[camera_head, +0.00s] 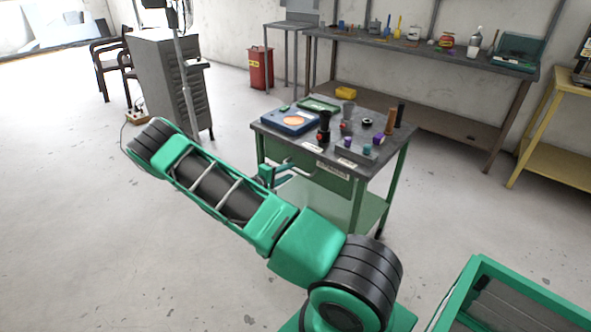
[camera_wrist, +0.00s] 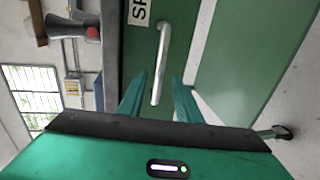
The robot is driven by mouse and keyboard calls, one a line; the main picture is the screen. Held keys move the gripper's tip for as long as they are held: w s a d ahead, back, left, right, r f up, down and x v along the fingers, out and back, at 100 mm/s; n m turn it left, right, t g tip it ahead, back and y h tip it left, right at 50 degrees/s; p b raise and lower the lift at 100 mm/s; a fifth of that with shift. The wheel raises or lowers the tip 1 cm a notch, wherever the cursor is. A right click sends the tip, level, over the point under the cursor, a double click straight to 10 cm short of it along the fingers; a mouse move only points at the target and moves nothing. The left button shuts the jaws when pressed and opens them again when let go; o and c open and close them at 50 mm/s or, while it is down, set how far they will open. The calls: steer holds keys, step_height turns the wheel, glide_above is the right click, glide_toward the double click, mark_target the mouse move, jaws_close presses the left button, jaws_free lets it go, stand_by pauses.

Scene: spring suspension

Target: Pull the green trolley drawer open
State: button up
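The green trolley (camera_head: 360,190) stands mid-view with a grey top. Its green drawer front (camera_head: 325,175) faces me under the top and looks closed. In the wrist view, a silver bar handle (camera_wrist: 161,60) is fixed to the green drawer front (camera_wrist: 185,45), beside a partly cut-off label. My gripper (camera_head: 284,174) is close to the drawer front. In the wrist view my gripper (camera_wrist: 159,76) has its two green fingers apart, one on each side of the handle's lower end. I cannot tell if they touch it. My arm hides part of the trolley's left side.
Tools and cups stand on the trolley top, with a blue tray (camera_head: 290,122). A workbench (camera_head: 430,60) is behind, a yellow table (camera_head: 555,160) at right and a grey cabinet (camera_head: 165,75) at left. The floor left of the trolley is clear.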

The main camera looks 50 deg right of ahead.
mark_target(294, 169)
steer(key=shift+x, duration=2.4)
